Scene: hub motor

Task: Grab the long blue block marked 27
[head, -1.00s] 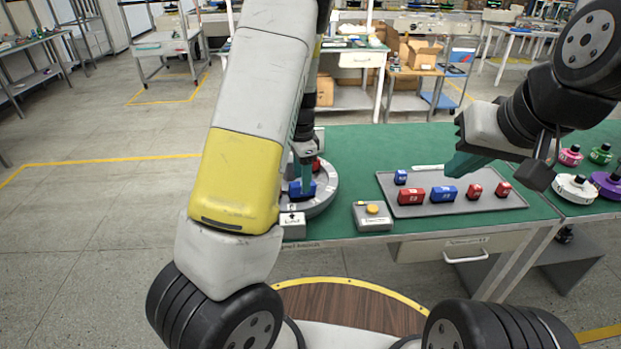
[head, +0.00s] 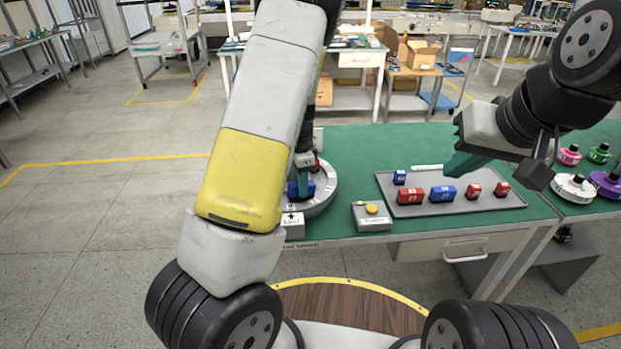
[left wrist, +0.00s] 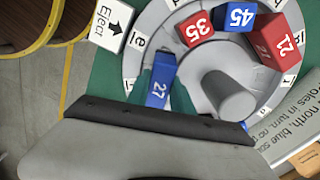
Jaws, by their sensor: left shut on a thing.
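The long blue block marked 27 (left wrist: 160,82) stands in the round grey hub fixture (left wrist: 135,62), near the "Eject" label, in the left wrist view. My left gripper (left wrist: 161,92) has its teal fingers on either side of this block and is shut on it. In the head view a blue block, apparently the same one (head: 300,190), shows on the hub (head: 325,195) below my left gripper (head: 303,178), partly hidden by my arm.
In the hub are a red block 35 (left wrist: 194,28), a blue block 45 (left wrist: 235,17), a red block 21 (left wrist: 278,42) and a grey central post (left wrist: 230,95). A grey tray (head: 415,211) holds several red and blue blocks. A button box (head: 372,216) stands between.

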